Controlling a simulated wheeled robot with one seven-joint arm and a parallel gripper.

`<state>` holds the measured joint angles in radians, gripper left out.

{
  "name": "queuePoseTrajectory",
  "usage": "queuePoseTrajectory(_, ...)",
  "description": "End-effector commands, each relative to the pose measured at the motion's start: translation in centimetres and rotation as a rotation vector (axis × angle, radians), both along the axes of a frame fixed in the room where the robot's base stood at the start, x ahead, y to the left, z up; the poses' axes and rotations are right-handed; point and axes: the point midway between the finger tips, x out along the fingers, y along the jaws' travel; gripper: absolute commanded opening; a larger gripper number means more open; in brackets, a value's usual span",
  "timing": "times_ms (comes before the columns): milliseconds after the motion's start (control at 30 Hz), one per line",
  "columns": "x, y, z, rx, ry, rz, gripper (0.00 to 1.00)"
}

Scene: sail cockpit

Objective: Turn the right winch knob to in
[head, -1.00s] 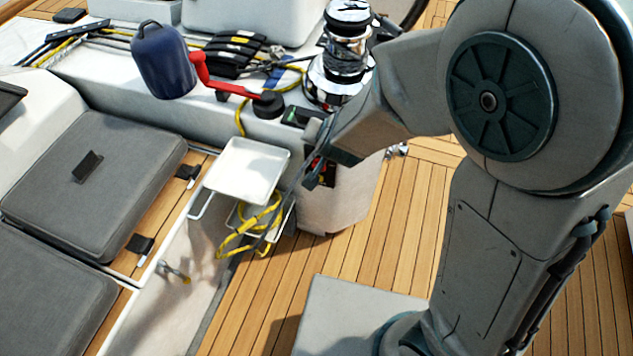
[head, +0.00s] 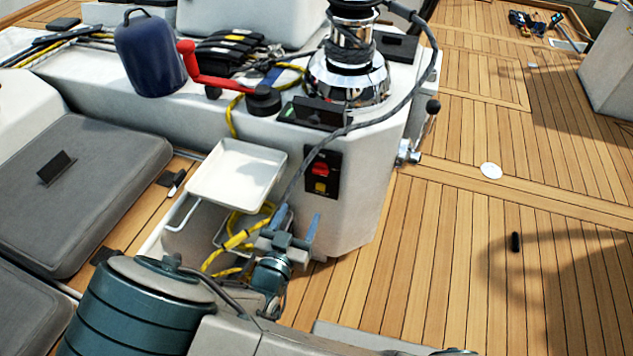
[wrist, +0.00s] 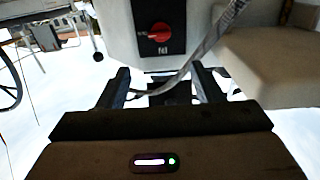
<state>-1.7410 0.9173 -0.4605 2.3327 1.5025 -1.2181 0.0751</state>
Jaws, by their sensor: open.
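The red winch knob (head: 319,169) sits on a black panel (head: 334,164) on the pale side of the winch base, with a small yellow patch below it. The wrist view shows the knob (wrist: 157,33) near the top, with its bar roughly level; its label is too small to read surely. My gripper (head: 290,226) is open and empty, below and slightly left of the panel, apart from the knob. In the wrist view its two fingers (wrist: 160,80) stand apart below the panel.
A grey rope (head: 305,172) hangs from the chrome winch (head: 348,72) past the panel's left edge and crosses near my fingers in the wrist view. A white tray (head: 238,172) and yellow rope (head: 238,238) lie left. The teak deck (head: 430,250) right is mostly clear.

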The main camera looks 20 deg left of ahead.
Motion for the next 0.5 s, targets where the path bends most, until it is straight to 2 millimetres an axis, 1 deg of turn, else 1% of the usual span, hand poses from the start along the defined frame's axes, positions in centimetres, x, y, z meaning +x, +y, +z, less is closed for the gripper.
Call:
queuePoseTrajectory(167,3.3,-0.4,-0.1,0.001,0.001,-0.006,0.6)
queuePoseTrajectory(400,8.5,-0.8,-0.2,0.001,0.001,-0.005,0.6)
queuePoseTrajectory(500,10.2,-0.9,-0.1,0.0,0.002,-0.003,0.6)
